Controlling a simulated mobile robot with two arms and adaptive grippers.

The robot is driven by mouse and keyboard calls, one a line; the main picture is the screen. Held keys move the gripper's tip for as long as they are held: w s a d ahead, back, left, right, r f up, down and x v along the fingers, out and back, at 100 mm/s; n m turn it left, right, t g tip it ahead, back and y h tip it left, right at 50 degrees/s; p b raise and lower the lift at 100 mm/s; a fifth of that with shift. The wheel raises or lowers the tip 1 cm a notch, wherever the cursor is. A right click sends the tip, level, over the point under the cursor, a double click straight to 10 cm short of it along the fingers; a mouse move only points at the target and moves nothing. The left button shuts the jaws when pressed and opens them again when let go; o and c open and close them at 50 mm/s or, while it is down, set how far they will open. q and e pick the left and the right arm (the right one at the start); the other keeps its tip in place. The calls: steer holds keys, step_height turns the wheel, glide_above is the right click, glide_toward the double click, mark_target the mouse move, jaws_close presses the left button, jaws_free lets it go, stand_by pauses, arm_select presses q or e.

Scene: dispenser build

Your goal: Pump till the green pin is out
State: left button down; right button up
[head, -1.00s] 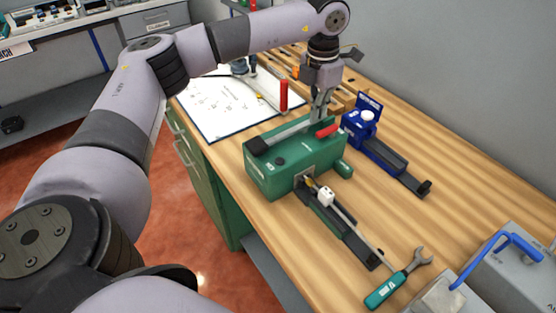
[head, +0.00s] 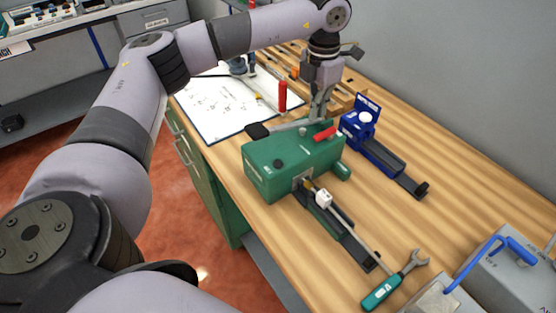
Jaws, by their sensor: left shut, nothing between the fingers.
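The green dispenser (head: 285,165) sits on the wooden bench. Its grey lever with a black pad (head: 257,131) at the left end is raised clear of the body top. A red part (head: 325,134) lies on its right top edge. A rail (head: 335,228) extends from its front outlet, with a small white block (head: 323,198) beside the outlet and a yellowish bit at the opening. I cannot make out a green pin. My left gripper (head: 316,116) is shut, pointing down behind the body near the lever's far end; contact is unclear. My right gripper is not in view.
A blue dispenser (head: 372,140) with its own rail stands to the right. A red upright cylinder (head: 283,96) stands behind, near a white sheet (head: 215,105). A grey box with blue handle (head: 510,270) is at lower right.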

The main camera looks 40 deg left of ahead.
arm_select(q)
steer(key=shift+f, duration=0.15)
steer(key=shift+s+f+b, duration=0.2)
steer(key=shift+f+b, duration=0.35)
steer(key=shift+f, duration=0.2)
steer(key=shift+s+f+b, duration=0.2)
steer(key=shift+f+b, duration=0.3)
steer(key=shift+f, duration=0.2)
steer(key=shift+s+d+r, duration=0.1)
steer(key=shift+r, duration=0.05)
steer(key=shift+w+r+p, duration=0.25)
steer(key=shift+r+p, duration=0.4)
steer(key=shift+r, duration=0.1)
steer(key=shift+w+r+p, duration=0.2)
steer(key=shift+r+p, duration=0.4)
steer(key=shift+r, duration=0.1)
steer(key=shift+f, duration=0.15)
